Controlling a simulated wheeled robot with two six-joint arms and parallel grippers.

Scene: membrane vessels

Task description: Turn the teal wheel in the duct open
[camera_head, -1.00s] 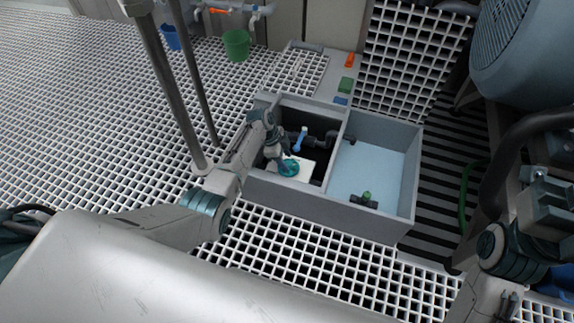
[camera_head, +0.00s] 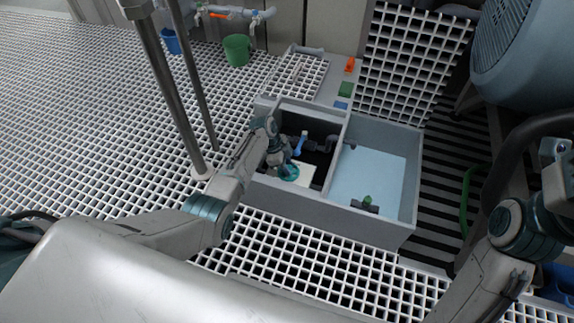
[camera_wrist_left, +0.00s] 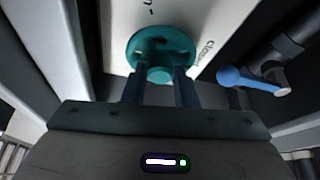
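The teal wheel (camera_head: 291,173) sits on a white plate (camera_head: 305,174) in the dark left compartment of the grey duct. In the left wrist view the wheel (camera_wrist_left: 160,45) is round, with a raised hub, and fills the upper middle. The white plate (camera_wrist_left: 222,22) carries lettering that seems to read "close" at right; other lettering is cut off. My left gripper (camera_wrist_left: 160,80) has its two fingers apart, one on each side of the hub, tips at the wheel's near edge. I cannot tell whether they touch it. In the head view the gripper (camera_head: 282,163) partly covers the wheel. My right gripper is not visible.
A blue-handled valve lever (camera_head: 300,145) on a grey pipe stands beside the wheel; it also shows in the left wrist view (camera_wrist_left: 245,79). Duct walls (camera_head: 330,215) surround the compartment. The right, pale-blue compartment (camera_head: 372,175) holds a small green-topped fitting (camera_head: 367,200).

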